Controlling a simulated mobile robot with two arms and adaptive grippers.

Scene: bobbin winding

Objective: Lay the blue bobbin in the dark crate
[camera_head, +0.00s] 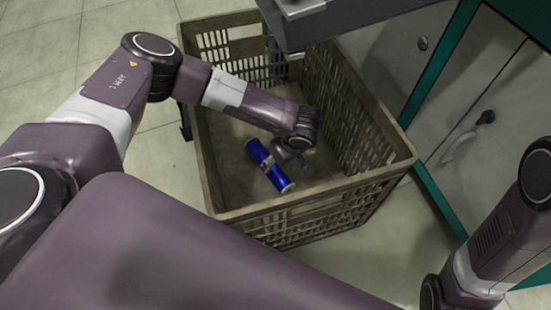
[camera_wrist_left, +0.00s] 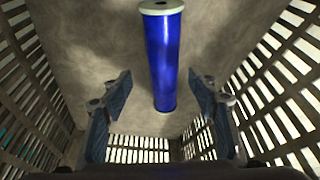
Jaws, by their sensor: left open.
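The blue bobbin (camera_head: 279,179) lies on its side on the floor of the dark crate (camera_head: 392,170). A grey piece crosses its middle in the head view, probably a finger of my left gripper. My left gripper (camera_head: 287,168) is down inside the crate, right by the bobbin. In the left wrist view the bobbin (camera_wrist_left: 162,62) runs lengthwise with a pale end cap, and its lower end lies between the spread fingers (camera_wrist_left: 160,88). A gap shows on each side, so the gripper is open. My right gripper is outside both views.
A grey table edge (camera_head: 345,22) overhangs the back of the crate. Grey cabinets with teal trim (camera_head: 440,60) stand at the right. The slatted crate walls rise around my left gripper. Much of the crate floor (camera_wrist_left: 85,45) is bare.

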